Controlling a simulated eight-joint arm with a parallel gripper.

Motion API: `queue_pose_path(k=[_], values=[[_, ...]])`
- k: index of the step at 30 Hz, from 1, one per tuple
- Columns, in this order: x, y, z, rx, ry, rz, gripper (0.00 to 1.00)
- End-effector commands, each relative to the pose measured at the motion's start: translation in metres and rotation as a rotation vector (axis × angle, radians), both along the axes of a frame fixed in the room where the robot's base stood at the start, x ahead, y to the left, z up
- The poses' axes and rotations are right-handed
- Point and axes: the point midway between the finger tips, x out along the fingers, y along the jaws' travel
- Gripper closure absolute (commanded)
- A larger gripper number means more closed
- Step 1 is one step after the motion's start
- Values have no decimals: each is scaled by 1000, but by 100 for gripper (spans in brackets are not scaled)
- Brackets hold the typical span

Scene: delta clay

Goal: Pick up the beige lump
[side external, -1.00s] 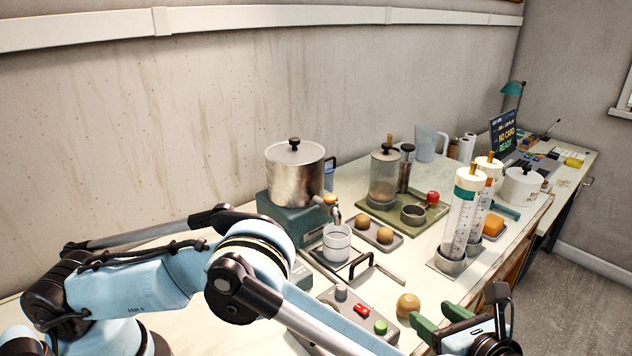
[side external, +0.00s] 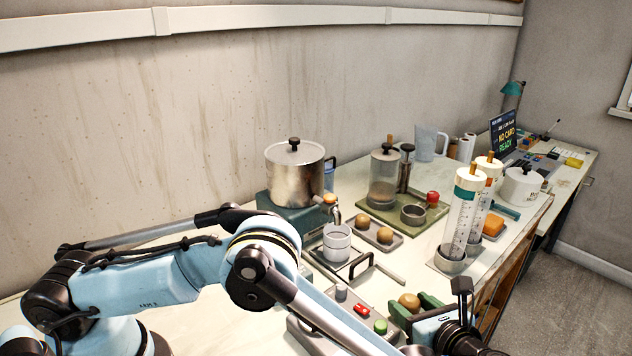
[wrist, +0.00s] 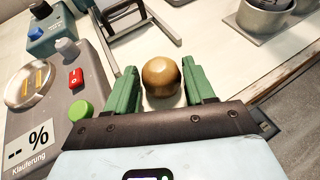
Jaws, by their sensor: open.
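A round beige-brown lump (side external: 408,301) rests on the pale bench top near its front edge. My gripper (side external: 414,306) is open, with its green fingers on either side of the lump. In the wrist view the lump (wrist: 162,78) sits between the two fingers, with a small gap visible on each side. Two similar lumps (side external: 362,222) lie on a small grey tray farther back.
A grey control box (wrist: 60,110) with a red switch and green button stands close to the left finger. A black-handled frame (side external: 355,265) lies behind the lump. Clear graduated cylinders (side external: 460,220) stand to the right. The bench edge drops off at the right.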

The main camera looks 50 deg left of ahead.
Motion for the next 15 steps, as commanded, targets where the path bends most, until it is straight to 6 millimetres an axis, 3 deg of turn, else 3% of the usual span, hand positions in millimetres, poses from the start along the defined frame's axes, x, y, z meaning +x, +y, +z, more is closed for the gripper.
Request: queue_pose_path(k=[2, 10, 15], values=[[0, 0, 0, 0, 0, 0, 46], [0, -1, 0, 0, 0, 0, 84], [0, -1, 1, 0, 0, 0, 84]])
